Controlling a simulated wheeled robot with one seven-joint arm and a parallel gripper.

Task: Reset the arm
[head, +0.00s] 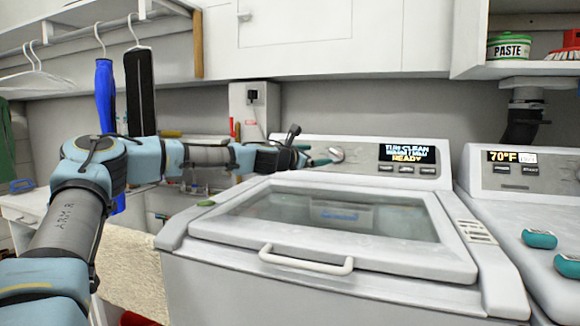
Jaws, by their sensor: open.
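My arm reaches in from the lower left of the head view. My gripper (311,156) is at its far end, above the back left of the white washing machine (180,232). It is small and seen from the side, in front of the left part of the control panel near the round knob (336,155). The gripper is open, and I see nothing held in it. Whether a fingertip touches the panel or knob cannot be told from this view. The washer's lid (245,235) is down, with its window and white handle (305,260) facing me.
A second machine (495,180) with two teal objects (540,238) on top stands at the right. Cabinets (300,40) hang above. Blue and black garments (140,90) hang behind my arm. A shelf at upper right holds a green paste tin (508,47) and a red brush.

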